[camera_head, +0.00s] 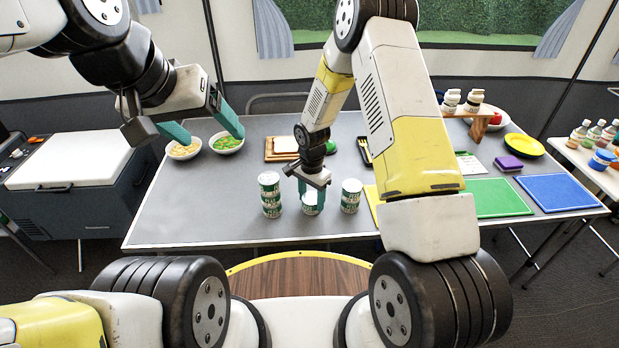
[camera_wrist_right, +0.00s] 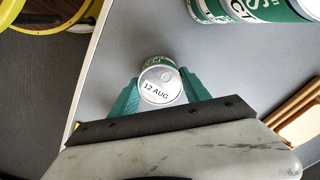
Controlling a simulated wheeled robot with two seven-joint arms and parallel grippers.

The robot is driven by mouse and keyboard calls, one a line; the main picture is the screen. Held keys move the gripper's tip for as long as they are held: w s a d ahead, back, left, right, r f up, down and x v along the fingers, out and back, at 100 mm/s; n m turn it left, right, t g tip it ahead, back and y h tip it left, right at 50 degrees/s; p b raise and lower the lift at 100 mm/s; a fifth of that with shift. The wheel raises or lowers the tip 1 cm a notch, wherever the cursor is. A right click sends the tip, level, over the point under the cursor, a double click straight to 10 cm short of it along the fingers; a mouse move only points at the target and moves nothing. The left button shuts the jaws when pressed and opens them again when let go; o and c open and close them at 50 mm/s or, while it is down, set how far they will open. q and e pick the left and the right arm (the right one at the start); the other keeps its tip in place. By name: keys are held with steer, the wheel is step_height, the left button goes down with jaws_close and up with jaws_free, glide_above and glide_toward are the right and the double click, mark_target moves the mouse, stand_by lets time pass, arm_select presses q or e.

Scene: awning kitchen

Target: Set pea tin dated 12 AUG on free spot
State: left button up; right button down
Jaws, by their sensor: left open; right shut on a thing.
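My right gripper (camera_head: 311,186) is shut on the middle green-and-white tin (camera_head: 312,203). In the right wrist view the teal fingers (camera_wrist_right: 160,97) close on this tin, and its lid (camera_wrist_right: 161,84) reads 12 AUG. I cannot tell whether it touches the table. Green tins (camera_head: 270,195), seemingly stacked, stand to its left; a large green tin (camera_wrist_right: 245,8) also shows at the top right of the wrist view. Another green tin or stack (camera_head: 351,196) stands to its right. My left gripper (camera_head: 203,127) is open and empty near two bowls at the table's left.
The grey table (camera_head: 195,210) is bare left of the tins. Two food bowls (camera_head: 184,149) (camera_head: 227,142) and a wooden board (camera_head: 281,149) lie behind. Green (camera_head: 495,198) and blue (camera_head: 556,192) mats lie at the right, with a yellow plate (camera_head: 523,145) behind them.

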steer(key=shift+f, duration=0.1)
steer(key=c, duration=0.5)
jaws_free()
step_height(320, 180, up, 12)
step_height(320, 180, up, 12)
steer(key=n+t, duration=0.1)
steer(key=n, duration=0.1)
glide_above(312, 198)
steer(key=s+d, duration=0.3)
steer(key=d, duration=0.1)
steer(key=s+d+r+n+t, duration=0.1)
steer(key=s+d+r+n, duration=0.1)
steer(key=s+r, duration=0.3)
steer(key=s+d+r+n+t+y, duration=0.1)
steer(key=s+d+r+n+t, duration=0.1)
steer(key=s+r, duration=0.4)
steer(key=s+d+r+n+t+y, duration=0.1)
steer(key=s+d+r+n+t, duration=0.1)
steer(key=s+r, duration=0.3)
steer(key=shift+s+d+r+n, duration=0.1)
steer(key=shift+s+n, duration=0.1)
steer(key=shift+s, duration=0.6)
steer(key=shift+s+a+r+n, duration=0.1)
steer(key=shift+s+n, duration=0.1)
steer(key=shift+s, duration=0.55)
steer(key=shift+s+d+r+n, duration=0.1)
steer(key=shift+s+n, duration=0.1)
steer(key=shift+s, duration=0.6)
